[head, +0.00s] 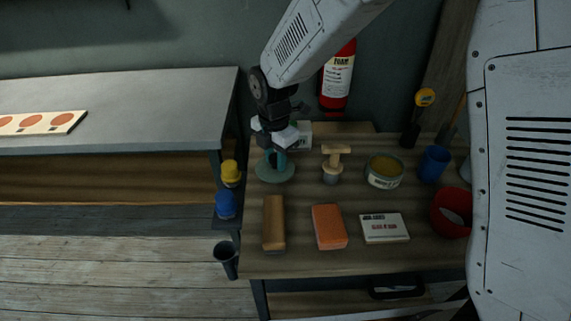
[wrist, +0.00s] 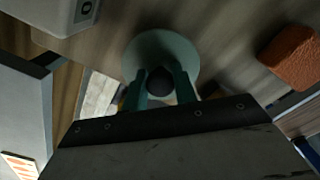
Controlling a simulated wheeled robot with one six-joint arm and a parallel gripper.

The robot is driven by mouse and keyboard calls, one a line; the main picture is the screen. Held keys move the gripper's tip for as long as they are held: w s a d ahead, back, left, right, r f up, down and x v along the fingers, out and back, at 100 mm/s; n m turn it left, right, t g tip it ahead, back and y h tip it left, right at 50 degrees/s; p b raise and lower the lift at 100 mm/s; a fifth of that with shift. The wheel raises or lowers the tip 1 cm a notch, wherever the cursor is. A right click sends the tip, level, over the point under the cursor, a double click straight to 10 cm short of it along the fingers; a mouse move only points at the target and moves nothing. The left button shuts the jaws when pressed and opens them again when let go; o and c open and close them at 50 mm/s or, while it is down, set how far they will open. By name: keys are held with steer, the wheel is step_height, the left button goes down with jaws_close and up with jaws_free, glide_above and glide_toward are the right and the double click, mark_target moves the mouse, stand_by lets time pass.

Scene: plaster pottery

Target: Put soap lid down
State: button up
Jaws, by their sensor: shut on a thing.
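The soap lid, a round grey-green disc (head: 275,174), is at the left back of the wooden bench, below my gripper (head: 276,156). In the wrist view the lid (wrist: 163,46) lies beyond my gripper (wrist: 161,86), whose two teal fingers are shut on its dark round knob. The lid looks level and close to the bench top; I cannot tell whether it touches. A greenish open tin (head: 384,171) with a yellowish content and a pale label stands further right on the bench.
A wooden-handled tool (head: 332,164) stands right of the lid. A brown block (head: 274,223), an orange block (head: 329,227) and a white box (head: 384,227) lie in front. A blue cup (head: 434,163) and red bucket (head: 452,213) stand right. A pale box (head: 303,135) is behind.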

steer(key=shift+f, duration=1.25)
steer(key=shift+f, duration=0.15)
steer(key=o, duration=1)
steer(key=shift+c, duration=0.2)
step_height(320, 180, up, 12)
steer(key=shift+r, duration=0.15)
